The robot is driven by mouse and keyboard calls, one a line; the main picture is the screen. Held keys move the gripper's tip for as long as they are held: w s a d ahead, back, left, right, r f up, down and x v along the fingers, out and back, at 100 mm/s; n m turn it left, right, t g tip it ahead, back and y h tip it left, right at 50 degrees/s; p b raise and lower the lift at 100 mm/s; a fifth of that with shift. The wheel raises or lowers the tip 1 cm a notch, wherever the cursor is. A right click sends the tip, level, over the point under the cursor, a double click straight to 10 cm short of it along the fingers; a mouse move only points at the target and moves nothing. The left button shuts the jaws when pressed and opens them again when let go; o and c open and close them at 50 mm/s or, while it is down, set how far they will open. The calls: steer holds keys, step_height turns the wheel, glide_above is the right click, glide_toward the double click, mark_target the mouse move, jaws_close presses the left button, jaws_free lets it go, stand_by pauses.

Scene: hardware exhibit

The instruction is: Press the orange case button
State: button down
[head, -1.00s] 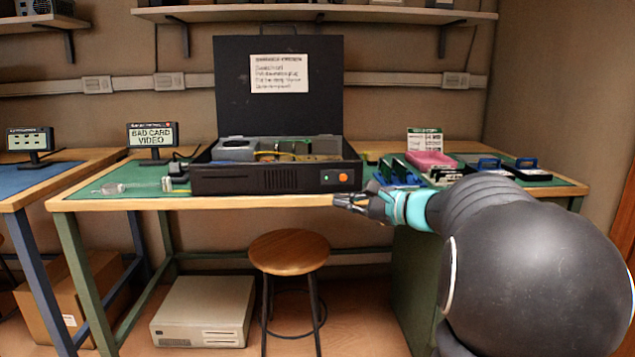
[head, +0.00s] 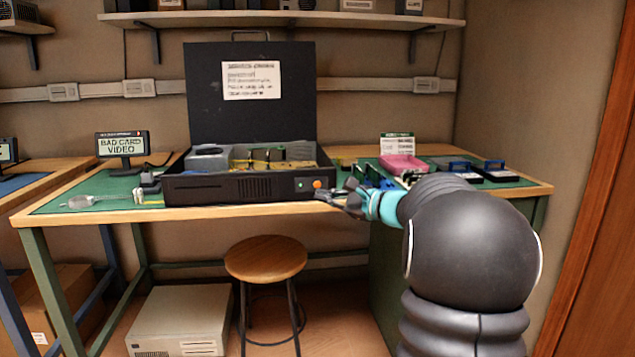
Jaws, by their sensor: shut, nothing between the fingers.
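The orange button (head: 318,184) is a small round knob at the right end of the black case's front panel, beside a small green light (head: 301,186). The black case (head: 215,188) stands on the workbench with its lid (head: 205,100) raised and its inside showing. My gripper (head: 328,193) is shut and empty, its tips close to the right of and slightly below the button. I cannot tell whether the tips touch the case front.
A green-topped workbench (head: 75,202) carries the case. A pink tray (head: 404,163) and blue-handled parts (head: 460,166) lie to the right. A small monitor (head: 122,146) stands at the left. A wooden stool (head: 266,258) and a beige computer case (head: 182,318) are below.

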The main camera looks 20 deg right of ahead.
mark_target(306, 186)
steer(key=shift+w+d+p, duration=0.2)
steer(key=shift+w, duration=0.6)
steer(key=shift+w+d+p, duration=0.2)
steer(key=shift+w+d, duration=0.05)
steer(key=shift+w, duration=0.5)
steer(key=shift+w+d+p, duration=0.2)
steer(key=shift+w, duration=0.6)
steer(key=shift+w, duration=0.15)
steer(key=shift+w+d, duration=0.15)
steer(key=shift+w, duration=0.1)
steer(key=shift+w+d, duration=0.1)
steer(key=shift+w, duration=0.3)
stand_by(0.4)
steer(key=shift+s, duration=0.15)
steer(key=shift+s+a+b, duration=0.25)
steer(key=shift+s+b, duration=0.25)
steer(key=shift+s, duration=0.2)
steer(key=shift+s+a+b, duration=0.25)
steer(key=shift+s+b, duration=0.2)
steer(key=shift+s, duration=0.35)
steer(key=shift+s+a+b, duration=0.2)
steer(key=shift+s+b, duration=0.3)
steer(key=shift+s, duration=0.3)
steer(key=shift+s+a+b, duration=0.25)
steer(key=shift+s+b, duration=0.2)
steer(key=shift+s, duration=0.35)
